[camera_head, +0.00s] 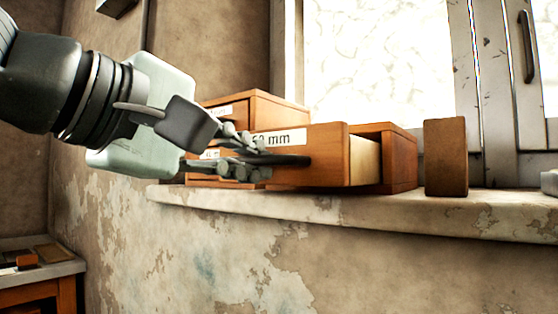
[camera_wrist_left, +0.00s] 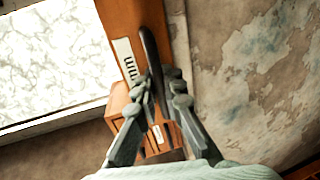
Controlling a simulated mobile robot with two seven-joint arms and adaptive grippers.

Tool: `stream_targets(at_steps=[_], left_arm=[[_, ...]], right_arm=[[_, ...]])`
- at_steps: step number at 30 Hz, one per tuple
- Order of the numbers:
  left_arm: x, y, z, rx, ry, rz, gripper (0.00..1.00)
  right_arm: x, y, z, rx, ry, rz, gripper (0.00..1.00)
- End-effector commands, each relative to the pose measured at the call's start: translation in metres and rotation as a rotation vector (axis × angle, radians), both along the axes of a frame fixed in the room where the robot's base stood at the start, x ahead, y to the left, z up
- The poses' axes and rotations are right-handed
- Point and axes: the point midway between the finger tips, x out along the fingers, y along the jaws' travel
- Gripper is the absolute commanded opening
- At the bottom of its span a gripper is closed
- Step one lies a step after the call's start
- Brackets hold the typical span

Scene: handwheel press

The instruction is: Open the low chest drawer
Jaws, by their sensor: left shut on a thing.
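The low chest (camera_head: 400,158) is orange-brown wood and stands on the stone sill. Its drawer (camera_head: 330,152) is partly out: its pale side shows between the front and the chest body. The drawer front has a white "mm" label, partly covered by my gripper, and a dark bar handle (camera_head: 293,160). My left gripper (camera_head: 262,160) is shut on this handle, coming in from the left. In the left wrist view, the fingers (camera_wrist_left: 164,88) close around the dark handle (camera_wrist_left: 149,48), beside the label. My right gripper is not in view.
Another wooden chest (camera_head: 275,110) with labelled drawers stands on the sill at the left, partly behind my gripper. A brown block (camera_head: 446,157) stands right of the low chest. The sill (camera_head: 340,209) has a worn front edge. A bench (camera_head: 45,270) is at lower left.

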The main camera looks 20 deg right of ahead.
Motion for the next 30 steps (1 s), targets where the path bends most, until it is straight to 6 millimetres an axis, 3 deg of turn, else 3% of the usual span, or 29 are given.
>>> stream_targets(at_steps=[4, 14, 15, 17, 30], left_arm=[[-0.012, 0.015, 0.002, -0.006, -0.005, 0.000, 0.00], [-0.014, 0.018, 0.002, -0.005, -0.004, 0.001, 0.00], [-0.014, 0.017, 0.002, -0.005, -0.004, 0.001, 0.11], [-0.013, 0.017, 0.002, -0.005, -0.004, 0.001, 0.18], [-0.020, 0.027, 0.005, -0.005, -0.006, 0.002, 0.18]], right_arm=[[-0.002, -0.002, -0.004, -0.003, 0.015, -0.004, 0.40], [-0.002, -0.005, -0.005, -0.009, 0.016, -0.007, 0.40], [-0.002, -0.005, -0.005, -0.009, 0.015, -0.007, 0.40], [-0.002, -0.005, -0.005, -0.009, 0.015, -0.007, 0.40], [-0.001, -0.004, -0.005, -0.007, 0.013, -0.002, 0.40]])
